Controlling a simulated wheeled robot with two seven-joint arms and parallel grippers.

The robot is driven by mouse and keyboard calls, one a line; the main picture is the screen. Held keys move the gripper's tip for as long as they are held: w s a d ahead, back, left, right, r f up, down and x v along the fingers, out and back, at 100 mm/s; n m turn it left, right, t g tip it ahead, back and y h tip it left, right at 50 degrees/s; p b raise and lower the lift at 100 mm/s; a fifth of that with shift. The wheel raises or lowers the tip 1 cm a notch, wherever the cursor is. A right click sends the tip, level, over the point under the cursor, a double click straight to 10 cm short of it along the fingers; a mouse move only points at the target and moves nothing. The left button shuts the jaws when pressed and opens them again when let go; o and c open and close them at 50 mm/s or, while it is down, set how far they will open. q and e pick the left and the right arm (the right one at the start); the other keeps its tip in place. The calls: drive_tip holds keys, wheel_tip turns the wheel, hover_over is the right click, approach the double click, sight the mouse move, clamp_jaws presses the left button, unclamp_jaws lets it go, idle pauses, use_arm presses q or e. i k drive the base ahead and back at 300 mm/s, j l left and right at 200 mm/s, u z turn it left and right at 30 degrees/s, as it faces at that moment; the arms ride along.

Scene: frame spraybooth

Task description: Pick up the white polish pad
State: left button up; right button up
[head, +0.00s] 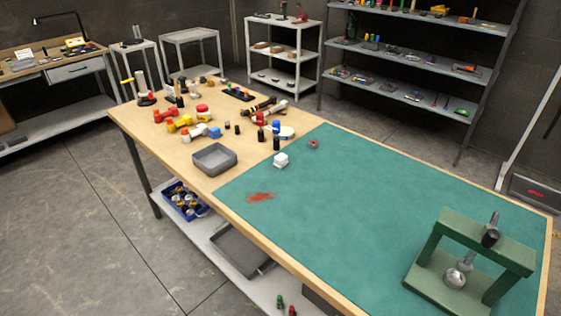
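A small white block-like object (281,160) sits on the green mat (370,190), near the mat's left end. It may be the white polish pad, but at this size I cannot tell for sure. A flat, round, whitish thing (288,132) lies a little behind it at the edge of the mat, partly hidden by dark bottles. Neither of my grippers is in view.
A grey tray (214,159) stands left of the mat. Red, yellow and blue tools and bottles crowd the wooden table's far left end. A green press frame (470,262) stands at the mat's right. A reddish smear (261,197) marks the mat; its middle is clear.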

sight(280, 160)
drive_tip(key=z, duration=0.4)
drive_tip(key=i+j+z, duration=0.1)
drive_tip(key=j+z, duration=0.6)
drive_tip(key=z, duration=0.15)
drive_tip(key=j+z, duration=0.45)
drive_tip(key=i+l, duration=0.05)
drive_tip(key=l, duration=0.05)
